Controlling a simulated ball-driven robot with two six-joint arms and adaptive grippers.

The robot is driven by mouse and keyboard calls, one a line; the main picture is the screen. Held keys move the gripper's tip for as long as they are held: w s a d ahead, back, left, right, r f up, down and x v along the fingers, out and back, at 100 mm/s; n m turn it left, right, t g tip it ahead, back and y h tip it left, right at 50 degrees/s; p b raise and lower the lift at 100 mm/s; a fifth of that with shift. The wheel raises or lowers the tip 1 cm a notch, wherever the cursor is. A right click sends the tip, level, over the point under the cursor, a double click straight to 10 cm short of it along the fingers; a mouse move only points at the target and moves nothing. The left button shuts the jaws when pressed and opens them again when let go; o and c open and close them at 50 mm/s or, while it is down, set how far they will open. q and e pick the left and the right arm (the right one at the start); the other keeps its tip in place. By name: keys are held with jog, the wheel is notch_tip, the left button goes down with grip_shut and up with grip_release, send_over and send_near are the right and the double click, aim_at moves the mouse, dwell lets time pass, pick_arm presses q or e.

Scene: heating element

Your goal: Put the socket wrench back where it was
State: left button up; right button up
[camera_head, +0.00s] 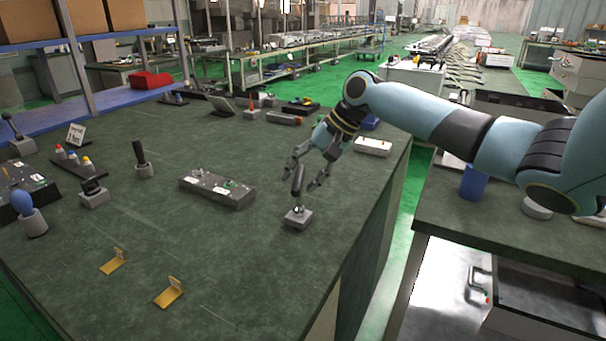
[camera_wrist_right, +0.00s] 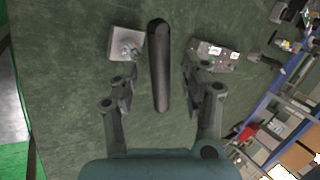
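The socket wrench (camera_head: 298,180), as far as I can tell, is the dark-handled tool standing nearly upright just above or in a small grey block (camera_head: 299,218). Whether it is seated there I cannot tell. My right gripper (camera_head: 304,174) is around the handle from above. In the right wrist view the dark handle (camera_wrist_right: 159,65) lies between the two spread fingers of my right gripper (camera_wrist_right: 158,80), with a gap on both sides. My left gripper is not in view.
A grey box with fittings (camera_head: 217,188) lies left of the block. Two yellow brackets (camera_head: 113,261) (camera_head: 169,292) lie at the front. Another dark-handled tool (camera_head: 141,157) stands in a holder farther left. The bench front between these is clear. The bench edge is close on the right.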

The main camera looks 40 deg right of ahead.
jog(key=p+v, duration=0.1)
jog(key=v, duration=1.1)
jog(key=shift+r, duration=0.25)
jog(key=shift+a, duration=0.1)
